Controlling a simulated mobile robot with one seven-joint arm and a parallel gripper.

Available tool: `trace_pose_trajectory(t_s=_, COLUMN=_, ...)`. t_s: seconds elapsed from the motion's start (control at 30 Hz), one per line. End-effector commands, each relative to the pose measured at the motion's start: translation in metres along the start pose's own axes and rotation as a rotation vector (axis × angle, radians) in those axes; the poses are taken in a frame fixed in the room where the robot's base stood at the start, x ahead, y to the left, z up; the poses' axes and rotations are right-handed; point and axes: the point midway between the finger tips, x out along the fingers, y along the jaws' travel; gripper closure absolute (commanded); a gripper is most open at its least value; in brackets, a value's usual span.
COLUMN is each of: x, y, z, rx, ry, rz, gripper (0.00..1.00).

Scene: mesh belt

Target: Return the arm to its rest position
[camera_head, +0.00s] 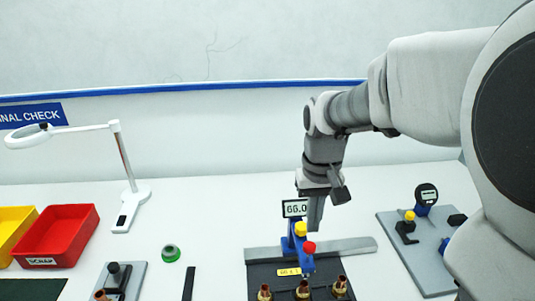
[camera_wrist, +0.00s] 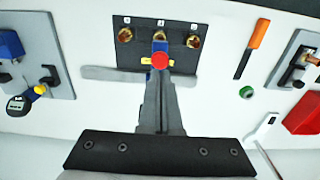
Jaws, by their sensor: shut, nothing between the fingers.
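My gripper (camera_head: 315,226) points down from my bent arm at the back of the bench, close to the blue fixture (camera_head: 299,243) with the yellow and red knobs. Its fingers (camera_wrist: 160,90) are shut and empty in the wrist view, reaching from the dark mounting bar toward the red knob (camera_wrist: 159,60). In the head view the fingers partly overlap the area beside the small display (camera_head: 295,208) reading about 66.0. I cannot tell whether they touch anything. My upper arm fills the right of the head view.
A black plate (camera_head: 262,278) with several brass parts (camera_head: 303,290) lies in front. A gauge (camera_head: 426,194) stands on a grey plate (camera_head: 408,262) at right. At left are a magnifier lamp (camera_head: 124,160), a red scrap bin (camera_head: 56,232) and a green ring (camera_head: 171,253). A blue-edged wall is behind.

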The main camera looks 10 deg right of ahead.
Motion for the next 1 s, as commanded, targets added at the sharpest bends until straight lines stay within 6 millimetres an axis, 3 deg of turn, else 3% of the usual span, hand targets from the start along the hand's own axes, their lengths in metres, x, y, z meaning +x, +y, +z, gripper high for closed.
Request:
trace_pose_trajectory(t_s=0.3, x=-0.044, y=0.0, z=0.051, rx=-0.001, ry=0.184, rz=-0.01, gripper=1.0)
trace_pose_trajectory(t_s=0.5, x=-0.06, y=0.0, z=0.089, rx=0.0, ry=0.314, rz=-0.009, gripper=1.0)
trace_pose_trajectory(t_s=0.7, x=-0.065, y=0.0, z=0.119, rx=-0.001, ry=0.421, rz=-0.003, gripper=1.0)
trace_pose_trajectory(t_s=1.0, x=-0.065, y=0.0, z=0.134, rx=0.0, ry=0.476, rz=0.002, gripper=1.0)
